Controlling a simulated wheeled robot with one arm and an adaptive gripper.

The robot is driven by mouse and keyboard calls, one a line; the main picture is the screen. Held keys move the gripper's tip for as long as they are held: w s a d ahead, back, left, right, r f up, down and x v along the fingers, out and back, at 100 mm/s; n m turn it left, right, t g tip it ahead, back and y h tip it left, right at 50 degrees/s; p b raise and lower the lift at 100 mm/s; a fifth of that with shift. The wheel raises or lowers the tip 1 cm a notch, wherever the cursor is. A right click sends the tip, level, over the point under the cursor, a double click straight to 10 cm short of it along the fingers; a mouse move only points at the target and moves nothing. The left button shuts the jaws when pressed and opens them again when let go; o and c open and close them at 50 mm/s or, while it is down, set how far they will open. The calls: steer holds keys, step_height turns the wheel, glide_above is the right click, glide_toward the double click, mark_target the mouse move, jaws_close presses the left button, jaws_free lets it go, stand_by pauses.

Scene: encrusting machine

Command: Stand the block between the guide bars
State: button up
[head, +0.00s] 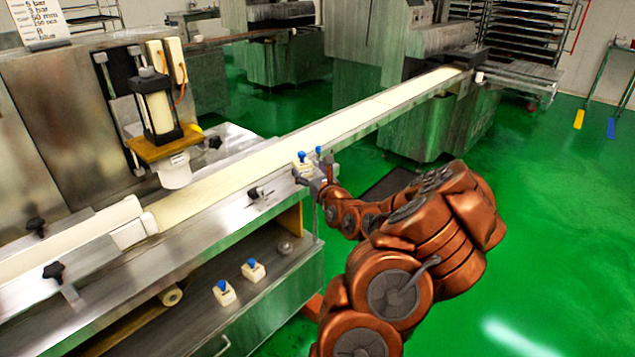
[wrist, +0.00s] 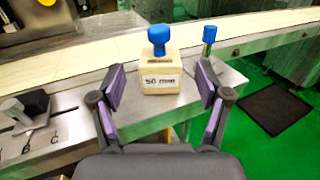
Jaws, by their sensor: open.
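A cream block (wrist: 161,72) with a blue knob and a label that seems to read "50 mm" stands upright on the steel ledge beside the belt. It also shows in the head view (head: 303,166), partly behind my gripper. My gripper (wrist: 160,88) is open, with one purple-padded finger on each side of the block; the block is a little beyond the fingertips, and I cannot tell if they touch it. In the head view my gripper (head: 318,182) is at the ledge corner. Pale bars (head: 75,248) along the belt at left may be the guide bars; I cannot tell surely.
Two similar blue-knobbed blocks (head: 223,293) (head: 253,270) stand on the lower shelf. A blue-topped post (wrist: 209,40) stands right of the block. A black-knobbed clamp (wrist: 24,110) and letters mark the ledge at left. The belt (head: 330,130) is bare; a sign (head: 40,20) shows "50 mm" and "blue".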

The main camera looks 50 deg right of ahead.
steer(key=shift+v, duration=2.9)
steer(key=shift+a, duration=0.1)
